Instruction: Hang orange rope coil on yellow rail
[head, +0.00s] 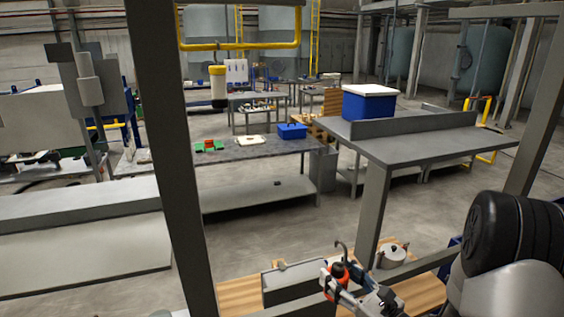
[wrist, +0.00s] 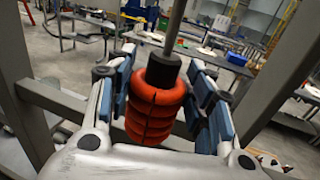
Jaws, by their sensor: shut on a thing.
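The orange rope coil (wrist: 155,105) shows in the wrist view as stacked orange rings under a black collar, with a grey rod running up from it. My gripper (wrist: 160,68) is shut on it, with blue-padded fingers on both sides. In the head view the coil (head: 338,270) is small and partly hidden by my gripper (head: 345,282), at the lower middle; a dark hook sticks up above it. A yellow rail (head: 240,46) crosses the top left of the head view, far above and left of my gripper. A yellow and black cylinder (head: 217,85) hangs below it.
Grey posts (head: 168,150) stand at left and right. A grey bench (head: 420,140) carries a blue and white cooler (head: 369,102). A lower bench (head: 255,150) holds a blue box (head: 292,131). A pot (head: 392,257) stands near my gripper. Open floor lies between the benches.

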